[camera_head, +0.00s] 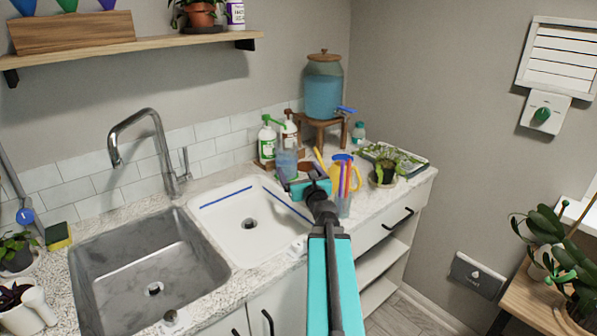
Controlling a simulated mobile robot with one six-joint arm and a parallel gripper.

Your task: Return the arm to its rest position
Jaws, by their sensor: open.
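My arm, turquoise and black, reaches up from the bottom of the head view, right of the middle. My gripper (304,187) is at its far end, over the right edge of the white sink basin (222,228) and in front of the bottles on the counter. The jaws are small in this view, open, and nothing shows held between them. A clear cup with colored sticks (345,190) appears just right of the gripper. I cannot tell whether the gripper touches anything there.
A steel basin (100,285) and a tall faucet (150,140) are on the left. A blue water dispenser (322,95) stands at the back corner. A potted plant (386,168) is near the counter's right end. Another plant stands on a wooden table (530,300) at right.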

